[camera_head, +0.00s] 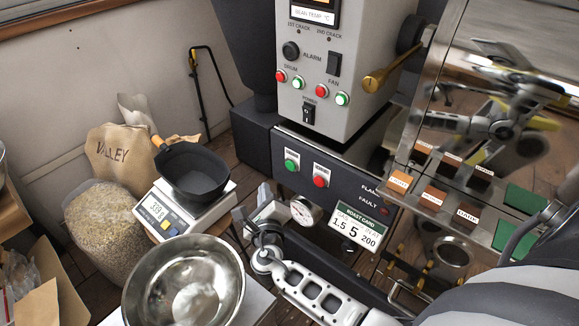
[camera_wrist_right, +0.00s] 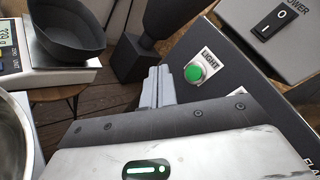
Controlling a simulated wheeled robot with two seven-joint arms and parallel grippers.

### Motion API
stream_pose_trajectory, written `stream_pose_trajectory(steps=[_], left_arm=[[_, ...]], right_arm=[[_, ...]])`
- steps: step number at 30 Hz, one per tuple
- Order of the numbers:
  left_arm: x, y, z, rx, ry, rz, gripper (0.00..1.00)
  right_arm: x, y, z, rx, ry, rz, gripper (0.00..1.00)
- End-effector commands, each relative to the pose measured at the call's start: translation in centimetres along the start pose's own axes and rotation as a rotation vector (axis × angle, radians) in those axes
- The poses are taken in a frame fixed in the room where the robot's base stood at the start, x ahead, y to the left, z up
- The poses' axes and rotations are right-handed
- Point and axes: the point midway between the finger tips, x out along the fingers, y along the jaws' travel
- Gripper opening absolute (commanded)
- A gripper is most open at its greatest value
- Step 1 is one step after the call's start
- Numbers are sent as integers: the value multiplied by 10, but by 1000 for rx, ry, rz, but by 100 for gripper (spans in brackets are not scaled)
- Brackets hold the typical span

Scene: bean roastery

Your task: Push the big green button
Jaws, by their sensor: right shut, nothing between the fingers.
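The big green button (camera_head: 291,166) sits on the dark lower panel of the roaster, beside a red button (camera_head: 320,182). In the right wrist view the green button (camera_wrist_right: 194,72) is round, on a white plate labelled LIGHT. My right gripper (camera_head: 241,214) is in front of the panel, lower and to the left of the green button in the head view. Its fingers (camera_wrist_right: 157,85) are shut and empty, and appear apart from the button, to its left in the wrist view. My left gripper is not in view.
A steel bowl (camera_head: 186,284) and a scale (camera_head: 178,220) with a black pan (camera_head: 194,171) stand left of my right gripper. Smaller green buttons (camera_head: 342,99) are on the upper panel.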

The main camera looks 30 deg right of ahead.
Motion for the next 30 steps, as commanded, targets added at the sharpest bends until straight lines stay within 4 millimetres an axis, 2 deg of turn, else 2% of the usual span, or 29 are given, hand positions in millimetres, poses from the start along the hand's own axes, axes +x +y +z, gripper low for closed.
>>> stream_pose_trajectory(steps=[6, 13, 30], left_arm=[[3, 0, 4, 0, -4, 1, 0], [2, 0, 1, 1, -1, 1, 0], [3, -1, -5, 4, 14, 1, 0]], right_arm=[[23, -17, -17, 0, 0, -2, 0], [41, -30, -29, 1, -1, -2, 0], [47, -34, -34, 2, 0, 0, 0]])
